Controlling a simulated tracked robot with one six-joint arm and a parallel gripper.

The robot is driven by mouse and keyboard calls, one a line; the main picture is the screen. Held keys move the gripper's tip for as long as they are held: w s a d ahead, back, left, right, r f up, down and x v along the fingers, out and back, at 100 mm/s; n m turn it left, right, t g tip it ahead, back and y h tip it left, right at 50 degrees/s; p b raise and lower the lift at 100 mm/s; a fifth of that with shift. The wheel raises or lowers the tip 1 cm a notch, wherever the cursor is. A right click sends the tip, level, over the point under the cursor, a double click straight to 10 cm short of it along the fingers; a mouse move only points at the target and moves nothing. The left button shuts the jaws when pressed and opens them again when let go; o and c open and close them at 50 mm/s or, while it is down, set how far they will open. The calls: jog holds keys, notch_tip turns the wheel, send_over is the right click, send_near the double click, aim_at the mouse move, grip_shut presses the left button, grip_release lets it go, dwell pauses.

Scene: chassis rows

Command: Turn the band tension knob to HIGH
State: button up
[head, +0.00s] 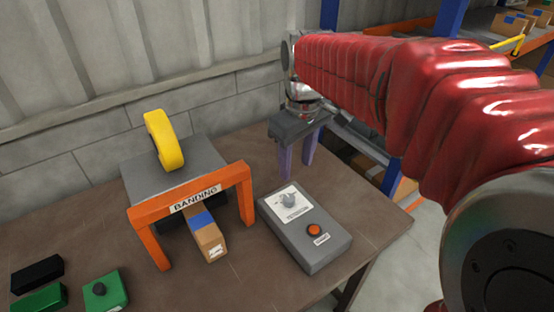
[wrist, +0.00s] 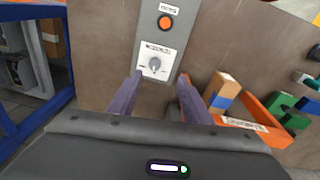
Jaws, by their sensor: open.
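The band tension knob (wrist: 155,64) is a small grey dial on a white label plate, on the grey control box (head: 318,254). In the head view the knob (head: 288,199) sits at the back of the box, behind an orange button (head: 314,229). The dial's lettering is too small to read. My gripper (head: 296,165) is open and empty, pointing down behind the box and above the table. In the wrist view its two purple fingers (wrist: 158,88) are spread to either side of the knob's line, apart from the knob.
An orange banding frame (head: 191,197) with a yellow roll (head: 164,139) stands left of the box. A cardboard box (head: 207,236) with blue tape lies under it. Green and black items (head: 104,290) sit at the front left. The table (head: 270,288) is bare in front of the box.

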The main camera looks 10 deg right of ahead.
jog(key=n+g, duration=0.1)
jog(key=n, duration=0.1)
send_over(289, 196)
jog(key=f, duration=0.2)
jog(key=shift+s+r, duration=0.1)
notch_tip(289, 196, down, 14)
jog(key=shift+r, duration=0.1)
dwell(0.6)
jog(key=shift+c, duration=0.2)
jog(key=c, duration=1)
